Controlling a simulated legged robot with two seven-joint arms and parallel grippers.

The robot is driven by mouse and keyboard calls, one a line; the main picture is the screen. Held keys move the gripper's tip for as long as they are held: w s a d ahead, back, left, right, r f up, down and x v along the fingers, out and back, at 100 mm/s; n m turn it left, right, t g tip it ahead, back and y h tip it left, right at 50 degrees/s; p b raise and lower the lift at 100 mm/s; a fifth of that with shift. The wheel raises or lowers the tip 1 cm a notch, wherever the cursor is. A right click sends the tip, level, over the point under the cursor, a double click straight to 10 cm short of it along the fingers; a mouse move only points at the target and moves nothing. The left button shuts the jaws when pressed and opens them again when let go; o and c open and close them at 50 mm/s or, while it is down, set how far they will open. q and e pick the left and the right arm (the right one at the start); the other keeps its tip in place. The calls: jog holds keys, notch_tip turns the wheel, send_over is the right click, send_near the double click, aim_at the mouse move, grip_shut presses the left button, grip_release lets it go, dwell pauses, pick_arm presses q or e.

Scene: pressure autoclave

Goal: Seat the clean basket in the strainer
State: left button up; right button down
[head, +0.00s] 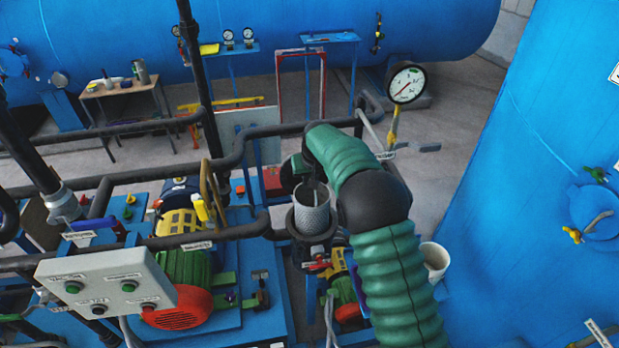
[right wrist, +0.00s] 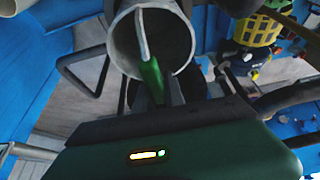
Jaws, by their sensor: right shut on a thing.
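The clean basket (head: 312,214) is a grey mesh cylinder, roughly upright, below my right gripper in the head view. In the right wrist view its open round mouth (right wrist: 117,42) faces the camera, with a green-gripped handle (right wrist: 151,74) across it. My right gripper (head: 316,182) is shut on the basket at its handle side; its dark fingers also show in the right wrist view (right wrist: 157,92). The dark strainer body (head: 312,243) is around or just under the basket's lower end; I cannot tell how deep the basket sits. My left gripper is not in view.
A black pipe (head: 245,232) runs close left of the strainer. Pumps and a grey control box (head: 105,280) stand at the left. A pale bucket (head: 436,262) is right of my arm. A pressure gauge (head: 407,84) stands behind, and a large blue tank (head: 540,130) fills the right.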

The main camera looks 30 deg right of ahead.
jog(key=shift+f+b, duration=5.3)
jog(key=shift+f, duration=3.05)
jog(key=c, duration=1.3)
grip_release()
jog(key=b+v, duration=0.4)
jog(key=v, duration=1.3)
jog(key=shift+f, duration=0.1)
